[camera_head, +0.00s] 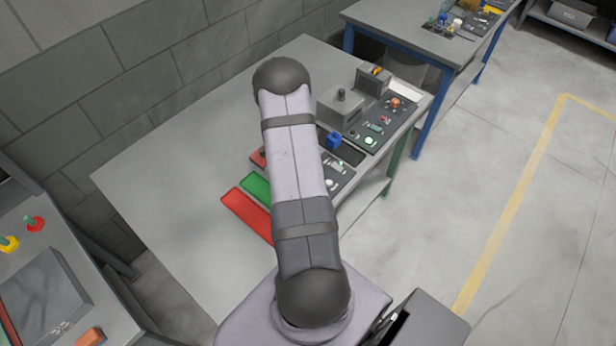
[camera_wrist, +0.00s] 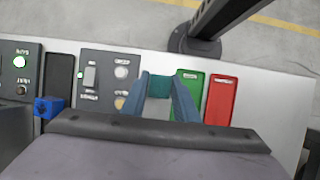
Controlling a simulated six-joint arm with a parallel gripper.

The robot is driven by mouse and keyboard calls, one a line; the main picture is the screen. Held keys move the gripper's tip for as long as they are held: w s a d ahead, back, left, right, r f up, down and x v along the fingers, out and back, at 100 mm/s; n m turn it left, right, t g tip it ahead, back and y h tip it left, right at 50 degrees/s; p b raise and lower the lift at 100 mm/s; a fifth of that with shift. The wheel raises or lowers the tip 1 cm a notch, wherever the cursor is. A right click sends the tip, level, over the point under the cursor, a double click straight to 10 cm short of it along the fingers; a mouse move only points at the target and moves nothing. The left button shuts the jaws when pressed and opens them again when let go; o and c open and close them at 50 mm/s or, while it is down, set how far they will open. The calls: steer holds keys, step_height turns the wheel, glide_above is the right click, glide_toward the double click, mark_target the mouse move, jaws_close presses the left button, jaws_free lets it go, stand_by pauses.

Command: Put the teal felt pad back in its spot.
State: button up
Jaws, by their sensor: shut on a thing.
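My gripper (camera_wrist: 161,92) shows in the wrist view with its two blue-grey fingers pointing away from the camera. It is shut on the teal felt pad (camera_wrist: 160,84), which spans the gap between the fingertips. The pad appears over the bench strip between a dark switch panel (camera_wrist: 103,72) and a green tray (camera_wrist: 192,82). I cannot tell its height above the surface. In the head view my own arm hides the gripper and the pad. I cannot make out which place is the pad's spot.
A red tray (camera_wrist: 221,97) lies right of the green one; both also show in the head view, red (camera_head: 246,213) and green (camera_head: 257,188). A blue block (camera_wrist: 47,106) and a lit panel (camera_wrist: 19,66) are at left. Grey boxes (camera_head: 340,108) stand at the back.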

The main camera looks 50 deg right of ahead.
steer(key=shift+f+b, duration=2.35)
steer(key=shift+f, duration=1)
steer(key=shift+f+b, duration=0.45)
steer(key=shift+f, duration=0.15)
steer(key=o, duration=1.1)
steer(key=shift+r, duration=0.1)
steer(key=b+v, duration=0.2)
steer(key=v, duration=0.5)
steer(key=shift+b, duration=0.4)
steer(key=shift+w+d+r, duration=0.1)
